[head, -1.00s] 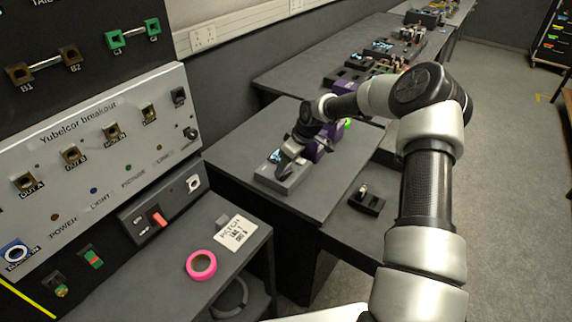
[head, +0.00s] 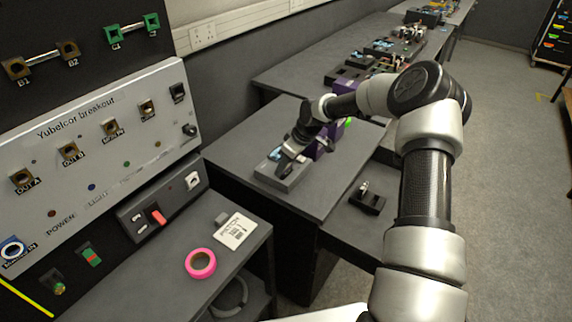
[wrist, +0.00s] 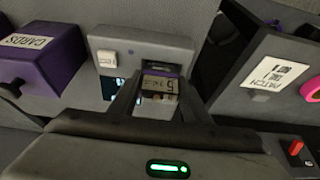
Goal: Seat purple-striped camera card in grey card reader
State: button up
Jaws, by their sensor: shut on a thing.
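The grey card reader (head: 278,178) stands on the dark bench, below my gripper (head: 287,160). In the wrist view the reader (wrist: 178,50) has a dark slot, a white button and a lit blue display. My gripper (wrist: 158,88) is shut on a small card (wrist: 157,83) with a pale printed label. The card's far edge is at the reader's slot; I cannot tell how deep it sits. The fingers hide the card in the head view.
A purple box marked CARDS (wrist: 32,58) stands beside the reader. A small dark holder (head: 367,200) lies to the right on a bench. A pink tape roll (head: 200,263) and a white label card (head: 235,231) lie on the near bench by the breakout panel (head: 110,155).

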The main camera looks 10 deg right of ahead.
jog(key=shift+f, duration=0.1)
dwell(0.3)
jog(key=o, duration=1.5)
jog(key=shift+c, duration=0.2)
jog(key=shift+r+p, duration=1.9)
jog(key=shift+r, duration=1.85)
